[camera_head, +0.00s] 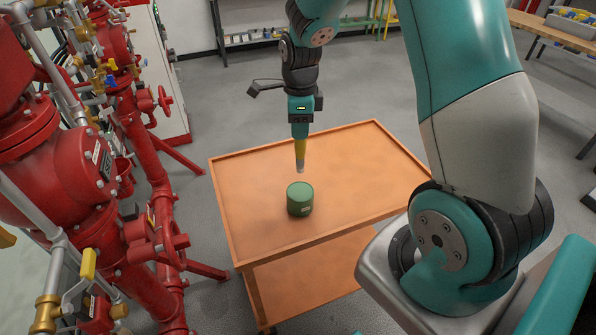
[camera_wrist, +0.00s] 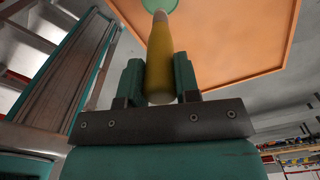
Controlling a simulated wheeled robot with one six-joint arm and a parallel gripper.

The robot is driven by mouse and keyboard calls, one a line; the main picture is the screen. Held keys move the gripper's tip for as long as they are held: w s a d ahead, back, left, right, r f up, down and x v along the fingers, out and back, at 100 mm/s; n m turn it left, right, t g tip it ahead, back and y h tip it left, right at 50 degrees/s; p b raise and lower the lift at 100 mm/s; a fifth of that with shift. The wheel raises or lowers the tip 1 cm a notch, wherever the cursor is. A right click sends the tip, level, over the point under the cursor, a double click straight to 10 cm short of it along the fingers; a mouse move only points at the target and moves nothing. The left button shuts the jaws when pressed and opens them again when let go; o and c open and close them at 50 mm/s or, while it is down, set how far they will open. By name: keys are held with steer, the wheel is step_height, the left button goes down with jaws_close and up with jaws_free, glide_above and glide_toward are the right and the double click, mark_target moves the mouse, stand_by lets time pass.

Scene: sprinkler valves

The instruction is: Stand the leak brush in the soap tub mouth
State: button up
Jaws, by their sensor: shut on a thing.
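The leak brush (camera_head: 300,152) has a yellow handle and a pale grey tip. My gripper (camera_head: 300,132) is shut on its handle and holds it nearly upright, tip down. In the wrist view the brush (camera_wrist: 159,62) sits between the two teal fingers of my gripper (camera_wrist: 159,78). The soap tub (camera_head: 300,203) is a short green cylinder on the orange cart. In the head view the brush tip shows just above the tub, with a gap between. In the wrist view the tip overlaps the tub (camera_wrist: 174,5), which is cut off by the top edge. The inside of the mouth cannot be made out.
The orange cart (camera_head: 368,165) has a low rim and is otherwise bare on top. Red valves and pipes (camera_head: 150,190) stand close to its left. A workbench (camera_head: 555,30) is at the far right. Grey floor is open behind the cart.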

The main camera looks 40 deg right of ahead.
mark_target(300, 171)
step_height(300, 171, down, 14)
steer(key=p, duration=0.2)
steer(key=shift+r+p, duration=0.15)
steer(key=shift+p, duration=0.2)
steer(key=o, duration=0.9)
steer(key=shift+o, duration=0.2)
steer(key=shift+r, duration=0.1)
